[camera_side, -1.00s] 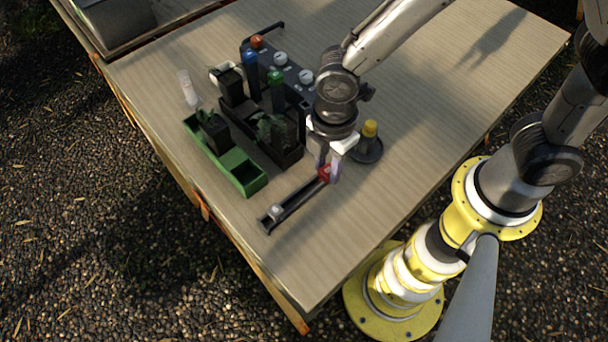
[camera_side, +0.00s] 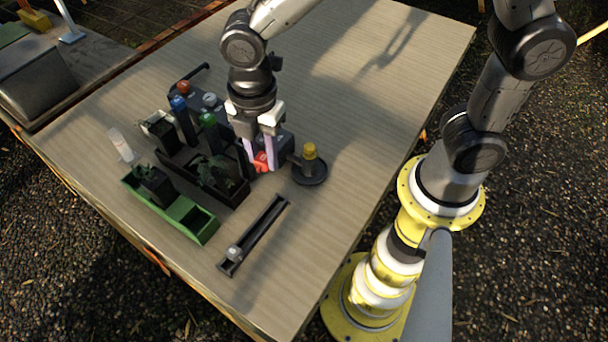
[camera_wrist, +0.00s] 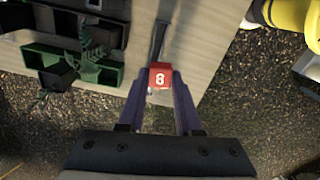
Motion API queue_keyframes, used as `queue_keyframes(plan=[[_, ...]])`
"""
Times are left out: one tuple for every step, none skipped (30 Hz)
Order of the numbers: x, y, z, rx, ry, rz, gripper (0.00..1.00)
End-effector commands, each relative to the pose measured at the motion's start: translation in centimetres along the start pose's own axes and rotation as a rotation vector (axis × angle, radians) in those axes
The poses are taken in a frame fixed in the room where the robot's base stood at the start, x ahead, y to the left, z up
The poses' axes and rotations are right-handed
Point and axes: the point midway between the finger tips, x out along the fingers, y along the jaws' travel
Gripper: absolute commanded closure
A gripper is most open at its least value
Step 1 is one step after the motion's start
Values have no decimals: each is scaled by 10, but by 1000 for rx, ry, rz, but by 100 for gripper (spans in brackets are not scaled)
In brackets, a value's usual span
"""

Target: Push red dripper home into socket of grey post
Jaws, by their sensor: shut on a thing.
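The red dripper (camera_side: 261,161) is a small red block between the fingers of my gripper (camera_side: 260,163). In the wrist view the red block (camera_wrist: 160,77) shows a white 8 and sits between both fingertips (camera_wrist: 160,92). My gripper is shut on it, in front of a dark block at the right end of the black rack. A grey-topped post (camera_side: 210,99) stands on the dark panel behind the rack, but I cannot tell whether it is the task's post. No socket is clear. The block's underside and its height above the table are hidden.
A black rail (camera_side: 254,235) lies in front, with a small grey piece (camera_side: 234,253) at its near end. A yellow-topped piece (camera_side: 309,152) stands on a round dark base to the right. A green tray (camera_side: 198,224) and black rack (camera_side: 240,190) lie left. The table's right side is clear.

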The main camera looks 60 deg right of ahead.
Motion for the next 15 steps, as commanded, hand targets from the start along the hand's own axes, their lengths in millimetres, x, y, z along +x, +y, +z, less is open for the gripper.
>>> queue_keyframes(plan=[[-3, 23, 8, 14, 1, 3, 100], [-4, 35, 13, 20, 1, 4, 100], [-6, 49, 20, 31, 1, 5, 100], [-7, 59, 25, 39, 1, 7, 100], [-7, 68, 31, 51, 1, 7, 100], [-7, 78, 39, 69, 1, 8, 100], [-6, 85, 44, 82, 2, 10, 100], [-5, 91, 50, 98, 1, 10, 100], [-4, 97, 56, 115, 2, 11, 100], [-2, 100, 61, 128, 2, 11, 100], [0, 102, 65, 138, 1, 7, 100], [2, 104, 70, 150, 0, 5, 100], [4, 103, 73, 157, -1, 0, 100], [5, 103, 74, 161, -2, -3, 100], [6, 103, 77, 166, -2, -4, 100]])
